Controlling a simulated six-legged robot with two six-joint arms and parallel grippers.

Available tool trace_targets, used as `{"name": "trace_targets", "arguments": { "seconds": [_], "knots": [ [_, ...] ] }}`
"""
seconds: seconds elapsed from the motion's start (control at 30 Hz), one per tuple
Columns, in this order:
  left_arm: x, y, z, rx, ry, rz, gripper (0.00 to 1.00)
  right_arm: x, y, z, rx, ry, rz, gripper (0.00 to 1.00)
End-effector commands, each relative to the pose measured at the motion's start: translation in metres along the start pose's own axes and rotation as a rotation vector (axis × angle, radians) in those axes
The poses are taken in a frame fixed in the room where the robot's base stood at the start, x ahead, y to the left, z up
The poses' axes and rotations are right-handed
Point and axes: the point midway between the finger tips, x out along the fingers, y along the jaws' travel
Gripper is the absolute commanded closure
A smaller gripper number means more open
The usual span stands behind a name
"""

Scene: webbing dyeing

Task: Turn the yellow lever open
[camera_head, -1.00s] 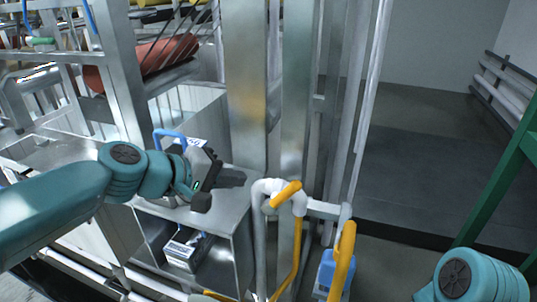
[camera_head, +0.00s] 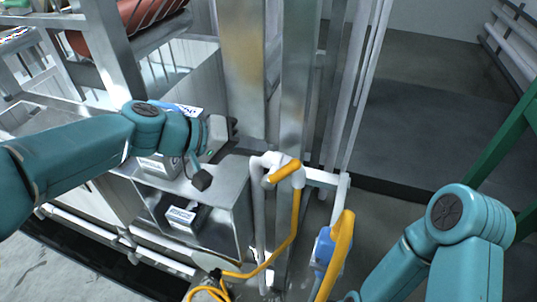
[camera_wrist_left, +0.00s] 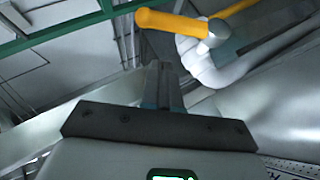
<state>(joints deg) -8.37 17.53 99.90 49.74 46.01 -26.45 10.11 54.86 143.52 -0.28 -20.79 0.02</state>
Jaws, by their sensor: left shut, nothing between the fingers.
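The yellow lever (camera_head: 284,172) sits on top of a white bent pipe (camera_head: 258,200) near the middle of the head view. It also shows at the top of the left wrist view (camera_wrist_left: 172,24), above the fingertips and apart from them. My left gripper (camera_head: 234,127) is to the left of the lever and higher in the picture. Its dark fingers (camera_wrist_left: 165,85) are shut with nothing between them. My right arm shows at the lower right, but its gripper is outside the picture.
A metal cabinet (camera_head: 236,190) with a box (camera_head: 182,216) on its shelf stands below my left gripper. Metal posts (camera_head: 296,90) rise behind the lever. A yellow handle (camera_head: 340,245) with a blue part (camera_head: 323,247) and a yellow hose (camera_head: 294,230) are close by.

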Motion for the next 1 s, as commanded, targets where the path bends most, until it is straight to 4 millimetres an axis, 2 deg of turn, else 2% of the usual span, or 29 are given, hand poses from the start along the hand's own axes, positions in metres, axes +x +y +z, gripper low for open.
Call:
{"name": "trace_targets", "arguments": {
  "seconds": [0.1, 0.3, 1.0],
  "knots": [
    [0.017, 0.001, 0.011, -0.001, -0.004, 0.0, 1.0, -0.004, -0.001, 0.0, 0.0, 0.0, 0.0, 0.57],
    [0.032, -0.001, 0.023, 0.001, -0.001, 0.0, 1.0, -0.005, -0.002, 0.0, 0.0, 0.0, 0.0, 0.57],
    [0.037, 0.002, 0.026, 0.027, 0.0, -0.039, 1.0, -0.01, -0.004, 0.0, 0.0, 0.0, 0.0, 0.57]
  ]
}}
